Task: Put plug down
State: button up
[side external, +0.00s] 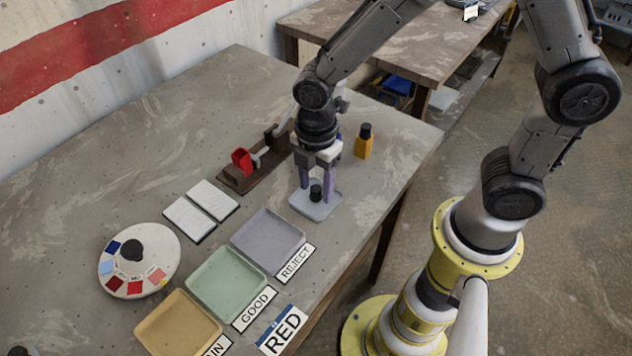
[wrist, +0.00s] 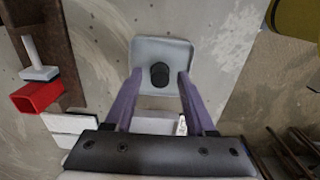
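A small black cylinder, which looks like the plug (side external: 316,193), stands on a pale grey square plate (side external: 309,208). In the wrist view the plug (wrist: 160,74) is near the middle of the plate (wrist: 179,51). My gripper (side external: 317,196) points down over the plate with its two purple fingers on either side of the plug. In the wrist view the gripper (wrist: 158,76) is open, with a visible gap between each finger and the plug. I cannot tell whether the fingertips touch the plate.
A dark brown rail with a red block (side external: 241,160) is left of my gripper, and an orange bottle (side external: 364,142) stands to the right. Two white pads (side external: 212,199), a round colour dial (side external: 139,262), and grey (side external: 268,240), green (side external: 226,284) and yellow (side external: 177,325) trays lie nearer the front.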

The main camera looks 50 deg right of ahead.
aim_at(316, 188)
notch_tip(316, 188, up, 12)
jog(key=s+d+r+m+t, duration=0.2)
jog(key=s+d+m, duration=0.3)
jog(key=m, duration=0.4)
jog(key=s+d+r+m+t, duration=0.3)
jog(key=s+d+m, duration=0.3)
jog(key=s+m, duration=0.2)
jog(key=shift+d+r+m+t, duration=0.25)
jog(key=shift+r+m+t, duration=0.05)
jog(key=shift+r+m, duration=0.2)
dwell(0.5)
